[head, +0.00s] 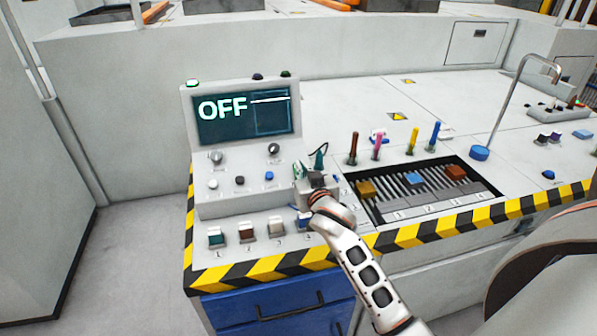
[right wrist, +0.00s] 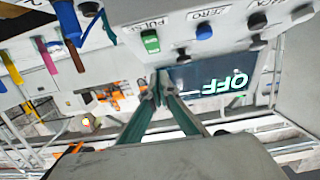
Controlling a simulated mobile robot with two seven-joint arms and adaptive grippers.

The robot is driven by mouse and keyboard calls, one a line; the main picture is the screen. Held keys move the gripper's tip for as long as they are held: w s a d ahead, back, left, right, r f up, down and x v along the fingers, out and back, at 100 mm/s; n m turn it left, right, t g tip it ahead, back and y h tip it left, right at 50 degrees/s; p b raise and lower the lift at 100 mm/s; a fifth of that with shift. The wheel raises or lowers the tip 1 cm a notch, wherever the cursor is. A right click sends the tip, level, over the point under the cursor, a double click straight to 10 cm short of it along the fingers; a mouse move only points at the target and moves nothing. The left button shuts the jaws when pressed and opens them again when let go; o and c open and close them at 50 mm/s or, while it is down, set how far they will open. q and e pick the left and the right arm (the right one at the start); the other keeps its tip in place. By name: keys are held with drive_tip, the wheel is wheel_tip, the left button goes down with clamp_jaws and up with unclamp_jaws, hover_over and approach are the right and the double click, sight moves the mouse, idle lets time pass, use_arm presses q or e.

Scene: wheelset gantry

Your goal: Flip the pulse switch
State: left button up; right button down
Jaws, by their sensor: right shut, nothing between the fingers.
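The pulse switch is a small green rocker (right wrist: 150,41) beside the printed word PULSE on the console face in the right wrist view. In the head view its green part (head: 297,169) shows at the right end of the row of small controls, partly hidden by my right gripper. My right gripper (head: 320,156) is shut and empty, with teal fingers, in front of the right part of the console. In the right wrist view its fingertips (right wrist: 159,78) meet just below the switch in the picture; I cannot tell whether they touch the panel. My left gripper is not in view.
The console screen (head: 245,117) reads OFF. Blue (head: 269,175), black (head: 239,180) and white (head: 212,184) controls sit left of the switch, with knobs above. Numbered rocker switches (head: 247,233) line the front. Several coloured levers (head: 377,146) stand to the right.

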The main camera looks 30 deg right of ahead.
drive_tip(key=w+f, duration=0.1)
drive_tip(key=w+f+b, duration=0.1)
drive_tip(key=w+f, duration=0.1)
drive_tip(key=shift+w+d+f, duration=0.2)
drive_tip(key=shift+d, duration=0.2)
drive_tip(key=shift+w, duration=0.1)
